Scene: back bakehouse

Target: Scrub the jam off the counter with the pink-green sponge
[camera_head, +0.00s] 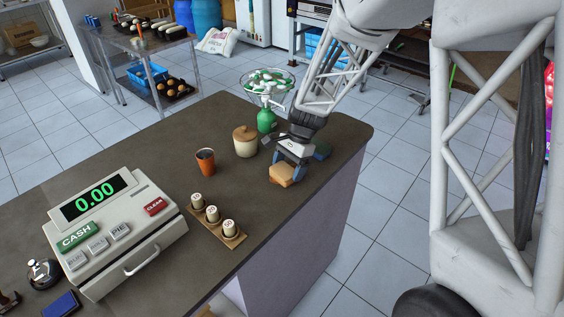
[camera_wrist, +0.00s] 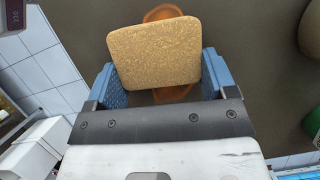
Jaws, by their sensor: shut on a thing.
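My gripper (camera_head: 289,163) is low over the counter (camera_head: 110,165), near its right-hand edge. Its blue fingers (camera_wrist: 160,80) are shut on a tan, rounded, sponge-like block (camera_wrist: 154,52), which also shows in the head view (camera_head: 281,174). The block's visible face looks tan, with no pink or green. An orange-brown jam smear (camera_wrist: 166,12) shows on the counter beyond and beneath the block, which hides most of it. I cannot tell whether the block touches the counter.
Left of my gripper stand a lidded tan jar (camera_head: 246,143), an orange-brown cup (camera_head: 206,163) and a green scale (camera_head: 267,120) with a loaded pan. A wooden rack (camera_head: 217,223) of small capped pots stands nearer. A cash register (camera_head: 115,228) fills the left. Bare counter lies between.

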